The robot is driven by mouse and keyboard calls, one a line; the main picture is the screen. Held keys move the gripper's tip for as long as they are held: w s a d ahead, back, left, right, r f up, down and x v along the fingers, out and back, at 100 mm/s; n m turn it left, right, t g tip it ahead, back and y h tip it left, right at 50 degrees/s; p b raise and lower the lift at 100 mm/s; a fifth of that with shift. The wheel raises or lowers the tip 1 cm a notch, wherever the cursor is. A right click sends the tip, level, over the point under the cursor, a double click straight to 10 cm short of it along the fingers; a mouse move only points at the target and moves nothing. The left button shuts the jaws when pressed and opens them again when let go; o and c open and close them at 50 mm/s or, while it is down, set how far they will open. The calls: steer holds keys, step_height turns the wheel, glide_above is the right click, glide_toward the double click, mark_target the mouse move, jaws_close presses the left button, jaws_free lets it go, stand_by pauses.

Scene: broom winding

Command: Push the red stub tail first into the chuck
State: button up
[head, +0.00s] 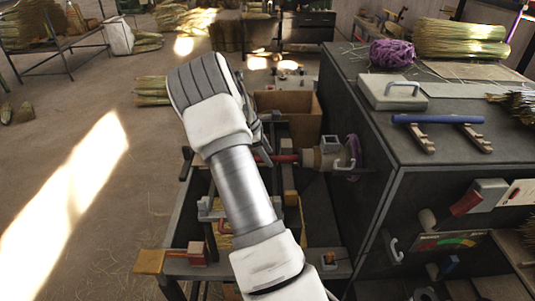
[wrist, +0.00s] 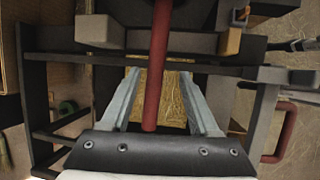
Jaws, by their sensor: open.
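The red stub (wrist: 158,70) is a straight red rod. In the wrist view it runs from the top edge down between the two grey fingers of my gripper (wrist: 160,74). The fingers are apart, with a gap on each side of the rod; its depth relative to them is hard to judge. In the head view a short piece of the red stub (head: 285,158) shows between my wrist and the chuck (head: 326,153), a tan and grey cylinder on the cabinet's left side. Whether the stub's end is inside the chuck is unclear. My arm hides its other end.
A dark cabinet (head: 430,130) with a blue-handled tool (head: 437,119) on top stands right of the chuck. A cardboard box (head: 290,107) sits behind. Dark frame bars (wrist: 230,71) cross close to my fingers. A red handle (wrist: 283,133) is at right. Floor at left is open.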

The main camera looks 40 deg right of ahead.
steer(key=v, duration=1.6)
steer(key=s+a+r+m+t+y, duration=0.2)
steer(key=s+a+r+m, duration=0.2)
steer(key=s+a+r, duration=0.4)
steer(key=s+a+f+m+t+y, duration=0.1)
steer(key=s+a+m+t, duration=0.3)
steer(key=s+a, duration=1.4)
steer(key=shift+s+m+t+y, duration=0.4)
steer(key=shift+s+m+y, duration=0.4)
steer(key=shift+s+m, duration=0.35)
steer(key=shift+c, duration=1)
steer(key=shift+d, duration=0.15)
